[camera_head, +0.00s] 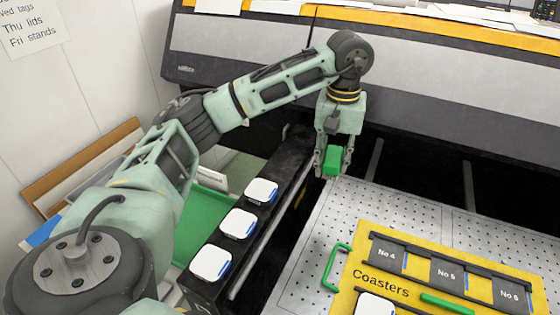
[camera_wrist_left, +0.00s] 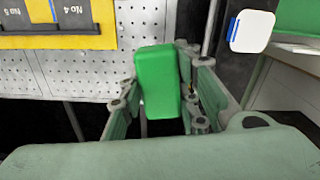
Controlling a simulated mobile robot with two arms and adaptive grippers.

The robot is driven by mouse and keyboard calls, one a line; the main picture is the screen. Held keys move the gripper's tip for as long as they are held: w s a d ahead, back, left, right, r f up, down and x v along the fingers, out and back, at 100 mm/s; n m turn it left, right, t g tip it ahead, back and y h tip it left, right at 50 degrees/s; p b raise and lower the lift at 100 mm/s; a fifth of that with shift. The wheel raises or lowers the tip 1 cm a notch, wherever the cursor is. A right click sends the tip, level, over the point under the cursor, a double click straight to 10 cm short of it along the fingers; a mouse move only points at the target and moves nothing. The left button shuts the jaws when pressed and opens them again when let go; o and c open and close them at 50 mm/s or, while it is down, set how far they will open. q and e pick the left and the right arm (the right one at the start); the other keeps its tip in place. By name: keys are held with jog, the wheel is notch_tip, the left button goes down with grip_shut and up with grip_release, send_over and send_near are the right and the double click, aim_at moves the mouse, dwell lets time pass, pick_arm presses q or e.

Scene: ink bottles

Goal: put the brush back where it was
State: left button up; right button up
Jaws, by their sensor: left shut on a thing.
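My left gripper (camera_head: 331,172) is shut on a green block-shaped thing (camera_head: 333,159), which I take to be the brush; no bristles show. The gripper points down and holds it above the dark gap at the far edge of the perforated metal bed. In the left wrist view the green block (camera_wrist_left: 158,80) sits between the two fingers of the left gripper (camera_wrist_left: 160,112). I cannot tell whether its underside touches anything. My right gripper is not in view.
A yellow board (camera_head: 345,300) marked "Coasters", with a green handle (camera_head: 333,270) and numbered black slots, lies on the perforated bed (camera_head: 305,262). A black rail (camera_head: 283,195) carries white squares (camera_head: 238,223) at left. A grey machine housing (camera_head: 430,75) stands behind.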

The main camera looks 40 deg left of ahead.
pick_arm(q)
jog(key=w+a+n+b, duration=0.2)
jog(key=w+a, duration=0.1)
jog(key=a, duration=0.1)
jog(key=p, duration=0.1)
send_over(280, 169)
jog(key=shift+n, duration=0.3)
jog(key=f, duration=0.7)
jog(key=shift+d, duration=0.3)
jog(key=shift+a+f, duration=0.35)
jog(key=shift+f, duration=0.1)
notch_tip(280, 169, down, 3)
jog(key=shift+f+p, duration=0.15)
jog(key=shift+p, duration=0.35)
jog(key=shift+f, duration=0.2)
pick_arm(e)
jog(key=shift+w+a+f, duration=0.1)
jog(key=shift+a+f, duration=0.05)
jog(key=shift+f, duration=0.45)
